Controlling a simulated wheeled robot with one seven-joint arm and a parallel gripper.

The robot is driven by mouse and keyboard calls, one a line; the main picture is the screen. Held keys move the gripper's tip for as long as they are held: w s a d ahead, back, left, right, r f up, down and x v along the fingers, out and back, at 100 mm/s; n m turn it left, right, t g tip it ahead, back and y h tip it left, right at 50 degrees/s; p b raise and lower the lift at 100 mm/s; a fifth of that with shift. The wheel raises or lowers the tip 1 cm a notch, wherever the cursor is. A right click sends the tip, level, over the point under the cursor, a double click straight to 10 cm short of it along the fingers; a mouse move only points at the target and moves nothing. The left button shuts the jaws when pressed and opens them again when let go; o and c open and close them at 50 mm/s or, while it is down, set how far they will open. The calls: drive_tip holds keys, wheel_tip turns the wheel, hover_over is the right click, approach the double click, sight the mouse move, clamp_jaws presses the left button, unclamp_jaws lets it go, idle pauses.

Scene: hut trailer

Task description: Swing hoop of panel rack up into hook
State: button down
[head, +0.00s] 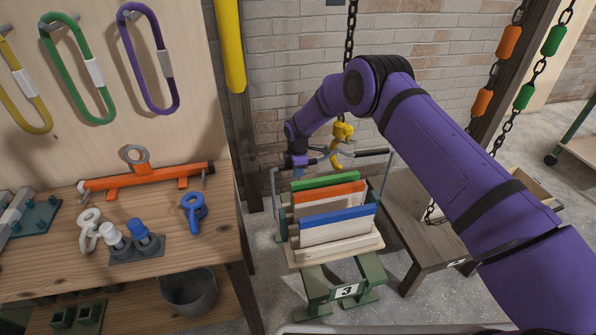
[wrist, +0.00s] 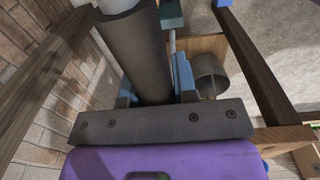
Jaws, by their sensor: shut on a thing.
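The panel rack (head: 340,251) is a pale wooden tray holding green-, orange- and blue-topped panels, on a green stand marked 3. Its grey hoop (head: 388,176) stands raised above the panels, with dark sleeves along the top bar. My gripper (head: 298,168) is at the left part of that bar. In the wrist view, the blue fingers of my gripper (wrist: 155,88) are shut around a dark sleeve of the hoop (wrist: 145,50). The yellow hook (head: 342,133) hangs on a black chain close to the middle of the bar. I cannot tell whether they touch.
A workbench (head: 60,260) at left carries an orange bar (head: 145,180), shackles and fittings; slings hang above it. A grey bucket (head: 189,292) is below. A low wooden bench (head: 415,225) stands right of the rack, under my arm. Brick wall lies behind.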

drive_tip(key=c, duration=0.9)
unclamp_jaws()
drive_tip(key=r, duration=1)
drive_tip(key=shift+s+r, duration=0.2)
drive_tip(key=shift+r, duration=0.2)
drive_tip(key=shift+r, duration=0.1)
